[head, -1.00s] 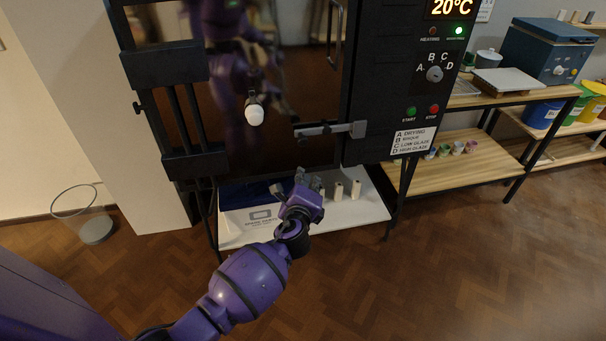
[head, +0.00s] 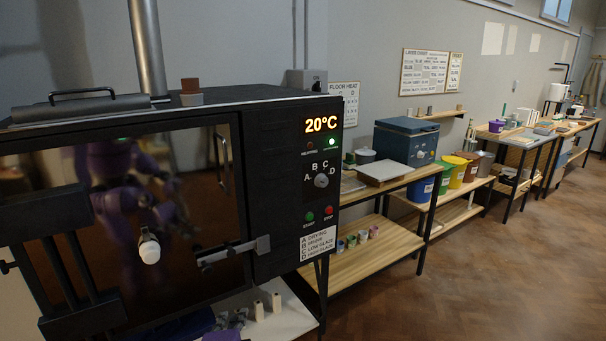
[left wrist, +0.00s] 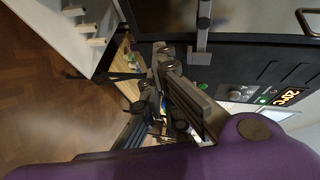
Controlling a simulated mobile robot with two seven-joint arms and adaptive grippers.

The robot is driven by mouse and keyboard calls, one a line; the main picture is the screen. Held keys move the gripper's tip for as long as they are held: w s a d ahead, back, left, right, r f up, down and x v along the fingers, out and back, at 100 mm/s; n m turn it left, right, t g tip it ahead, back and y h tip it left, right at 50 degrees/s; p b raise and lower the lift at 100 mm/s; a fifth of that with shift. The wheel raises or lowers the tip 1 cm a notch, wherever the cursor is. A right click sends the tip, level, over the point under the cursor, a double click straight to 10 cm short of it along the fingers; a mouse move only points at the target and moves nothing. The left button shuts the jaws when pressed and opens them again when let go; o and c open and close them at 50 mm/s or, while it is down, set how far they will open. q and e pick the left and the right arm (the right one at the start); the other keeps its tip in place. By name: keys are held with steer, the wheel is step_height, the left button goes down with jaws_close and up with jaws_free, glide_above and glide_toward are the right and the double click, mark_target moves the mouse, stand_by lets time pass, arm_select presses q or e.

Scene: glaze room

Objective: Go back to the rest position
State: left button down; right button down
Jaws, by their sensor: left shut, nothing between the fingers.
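My left gripper (head: 232,319) shows at the bottom edge of the head view, low in front of the kiln. Only its grey fingers and a bit of purple wrist are in frame there. In the left wrist view its dark fingers (left wrist: 165,65) are shut with nothing between them, in front of the kiln's lower front. My right arm and gripper are in neither view, apart from a dim purple reflection of my body in the kiln door.
White cylinders (head: 276,302) stand on the white shelf below. Wooden workbenches (head: 350,270) run along the wall. The floor (head: 470,280) at right is clear.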

arm_select(q)
steer(key=s+f+n+g, duration=0.2)
steer(key=s+f+n, duration=0.3)
steer(key=s, duration=0.9)
steer(key=s+f+n+g+h+p, duration=0.1)
steer(key=s+f+n, duration=0.4)
steer(key=s, duration=1)
steer(key=s+f+n+g+p, duration=0.1)
steer(key=s+f+n+g, duration=0.2)
steer(key=s, duration=1.1)
step_height(320, 180, down, 3)
steer(key=shift+s+a+f+n+h, duration=0.25)
steer(key=shift+s+n+h, duration=0.15)
steer(key=shift+n, duration=0.6)
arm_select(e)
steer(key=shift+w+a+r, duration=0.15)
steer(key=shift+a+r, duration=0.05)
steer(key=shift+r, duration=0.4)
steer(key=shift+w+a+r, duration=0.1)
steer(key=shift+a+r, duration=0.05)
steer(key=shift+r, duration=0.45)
